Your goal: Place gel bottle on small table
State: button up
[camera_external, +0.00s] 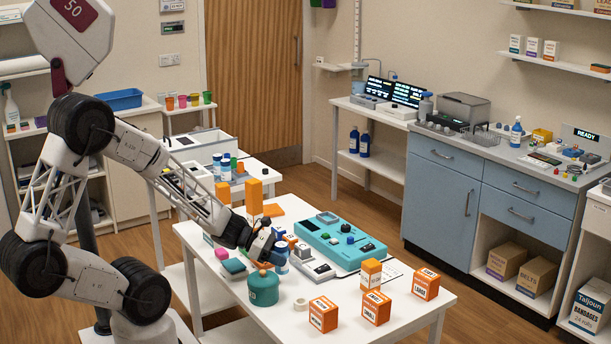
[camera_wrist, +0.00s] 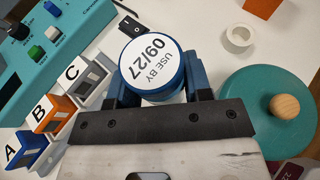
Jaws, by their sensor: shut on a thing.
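My gripper (camera_external: 268,250) is low over the near white table (camera_external: 232,292). It is shut on a round bottle (camera_external: 281,263) with a blue and white body. In the wrist view the bottle's (camera_wrist: 152,60) round white top reads "USE BY 09/27" and has a blue rim, with my fingers (camera_wrist: 156,92) on both sides. No gel label is readable, and the lower part of the bottle is hidden. I cannot tell whether its base touches the table. A smaller white table (camera_external: 268,172) stands behind, carrying similar blue-and-white bottles (camera_external: 221,166).
A teal lidded pot (camera_external: 264,288) stands close to my gripper. Blocks marked A, B and C (camera_wrist: 42,118), a teal device (camera_external: 343,243), a white ring (camera_external: 300,304) and orange boxes (camera_external: 376,308) crowd the near table. A tall orange block (camera_external: 254,197) stands at its back left.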

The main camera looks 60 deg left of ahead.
jog(key=shift+f, duration=1.85)
jog(key=shift+f, duration=0.2)
jog(key=o, duration=1)
jog(key=shift+r, duration=0.2)
jog(key=shift+s+a+r, duration=0.25)
jog(key=shift+s+a, duration=0.2)
jog(key=shift+a, duration=0.05)
jog(key=shift+v, duration=5.3)
jog(key=shift+r, duration=0.1)
